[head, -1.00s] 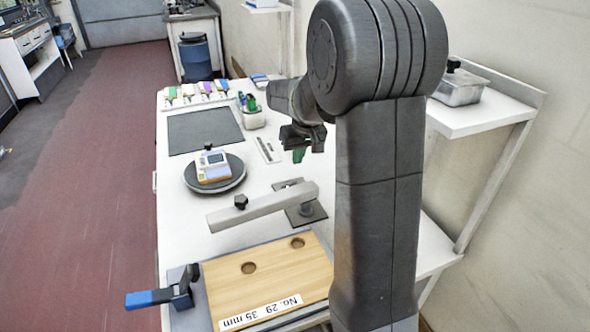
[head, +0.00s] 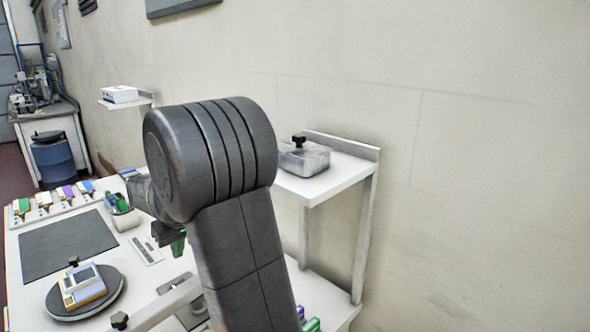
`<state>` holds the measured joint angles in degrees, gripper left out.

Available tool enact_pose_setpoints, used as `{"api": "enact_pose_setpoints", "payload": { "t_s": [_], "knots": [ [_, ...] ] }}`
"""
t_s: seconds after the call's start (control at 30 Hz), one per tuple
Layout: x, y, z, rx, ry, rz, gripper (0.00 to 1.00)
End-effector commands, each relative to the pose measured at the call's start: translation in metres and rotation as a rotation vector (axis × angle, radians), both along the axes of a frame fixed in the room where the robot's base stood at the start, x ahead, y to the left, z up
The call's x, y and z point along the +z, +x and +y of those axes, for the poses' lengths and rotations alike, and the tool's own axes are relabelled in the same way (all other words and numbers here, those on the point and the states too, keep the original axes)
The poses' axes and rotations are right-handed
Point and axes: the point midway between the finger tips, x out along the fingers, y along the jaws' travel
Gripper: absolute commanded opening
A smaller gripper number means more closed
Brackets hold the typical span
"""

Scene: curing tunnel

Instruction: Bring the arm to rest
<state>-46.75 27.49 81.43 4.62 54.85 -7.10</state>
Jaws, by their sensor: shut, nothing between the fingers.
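My gripper (head: 174,240) hangs over the white workbench, mostly hidden behind my dark grey arm. It points down and is shut. A bit of green shows at its tip, and nothing is seen held in it. My arm rises from the bottom of the view and bends over at a large rounded joint. The gripper is beside the steel ruler plate (head: 146,250) on the bench, to its right in the picture, and looks clear of the bench top.
A wall shelf (head: 335,180) with a lidded metal box (head: 303,159) stands right of my arm.

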Motion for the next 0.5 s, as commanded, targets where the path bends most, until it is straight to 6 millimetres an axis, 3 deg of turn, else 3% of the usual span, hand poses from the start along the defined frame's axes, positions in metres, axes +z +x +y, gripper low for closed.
{"api": "enact_pose_setpoints", "payload": {
  "t_s": [0.4,0.5],
  "knots": [
    [-0.077,0.010,0.019,0.001,-0.003,0.004,0.00],
    [-0.063,0.009,0.036,0.003,0.003,-0.002,0.00]
  ]
}}
